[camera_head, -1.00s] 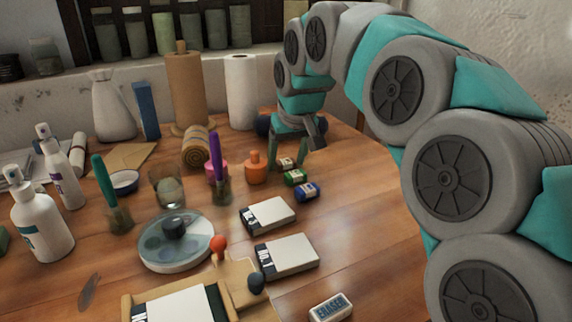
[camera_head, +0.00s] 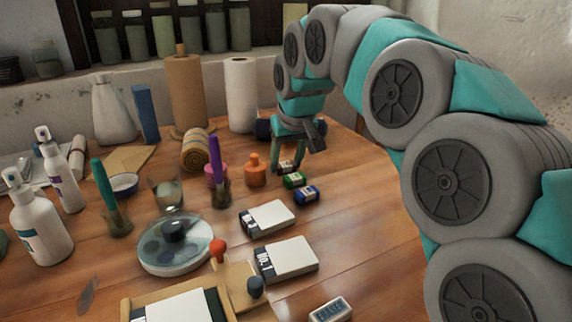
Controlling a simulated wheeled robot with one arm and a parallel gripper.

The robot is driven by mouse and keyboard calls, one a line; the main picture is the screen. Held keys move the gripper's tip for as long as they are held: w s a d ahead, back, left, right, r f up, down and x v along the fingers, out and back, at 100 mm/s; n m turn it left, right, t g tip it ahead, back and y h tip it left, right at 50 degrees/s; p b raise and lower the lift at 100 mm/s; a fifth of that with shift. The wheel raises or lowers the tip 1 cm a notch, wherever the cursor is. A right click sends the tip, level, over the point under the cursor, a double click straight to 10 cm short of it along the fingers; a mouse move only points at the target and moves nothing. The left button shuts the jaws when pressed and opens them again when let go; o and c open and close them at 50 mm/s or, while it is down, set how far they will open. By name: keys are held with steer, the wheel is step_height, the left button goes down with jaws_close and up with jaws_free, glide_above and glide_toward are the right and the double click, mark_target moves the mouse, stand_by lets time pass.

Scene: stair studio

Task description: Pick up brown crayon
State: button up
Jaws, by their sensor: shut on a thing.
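The brown crayon (camera_head: 287,168) is a small, short block with a pale label, at the back right of the table. My gripper (camera_head: 287,165) points down at it, with one teal finger on each side, and is shut on it. The fingers hide part of the crayon. It appears to be still at table height, just behind a similar green crayon (camera_head: 294,181). A blue crayon (camera_head: 306,194) lies in front of the green one.
An orange bottle (camera_head: 255,171) stands left of my gripper. Two white boxes (camera_head: 289,257) and an eraser (camera_head: 331,310) lie nearer. A paper roll (camera_head: 241,97) stands behind. The table's right side (camera_head: 370,215) is clear.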

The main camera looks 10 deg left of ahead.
mark_target(286, 166)
steer(key=shift+r, duration=0.1)
steer(key=shift+w+r, duration=0.1)
steer(key=shift+r, duration=1.65)
steer(key=s, duration=0.5)
steer(key=s+d+r+b, duration=0.1)
steer(key=s, duration=0.4)
steer(key=s+d, duration=0.1)
steer(key=s, duration=0.5)
steer(key=shift+r+b, duration=0.15)
steer(key=shift+b, duration=0.25)
steer(key=o, duration=0.7)
steer(key=c, duration=0.6)
steer(key=shift+s+r, duration=0.1)
steer(key=shift+s, duration=0.05)
